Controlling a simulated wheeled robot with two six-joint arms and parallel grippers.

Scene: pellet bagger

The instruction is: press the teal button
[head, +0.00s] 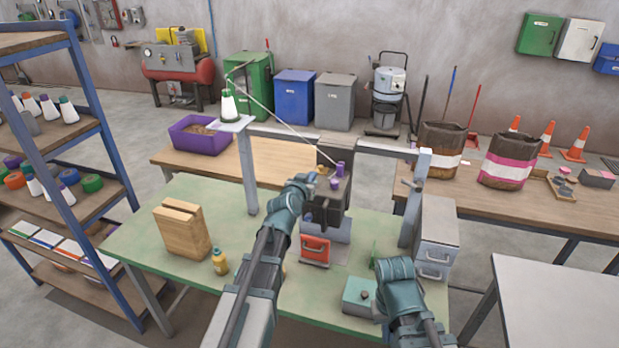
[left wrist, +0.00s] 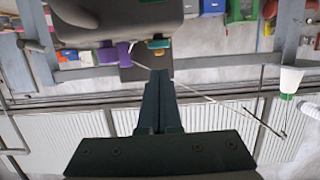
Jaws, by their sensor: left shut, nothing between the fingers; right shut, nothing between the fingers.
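In the left wrist view a small teal piece with an orange-yellow band (left wrist: 158,43) juts from the dark machine body; it looks like the teal button. Two purple knobs (left wrist: 115,53) sit left of it. In the head view the dark machine head (head: 332,200) stands on the green bench, its button face hard to make out. My left gripper (head: 308,179) is shut and empty at the machine's left; its fingers (left wrist: 160,73) point toward the teal piece, with a visible gap in the picture. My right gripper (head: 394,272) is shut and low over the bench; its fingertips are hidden.
A teal box (head: 358,293) with a dark knob lies left of my right gripper. A red-fronted drawer (head: 315,250), yellow bottle (head: 220,262) and wooden block (head: 182,232) stand on the green bench. A grey post frame (head: 250,175) and drawer cabinet (head: 437,240) flank the machine.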

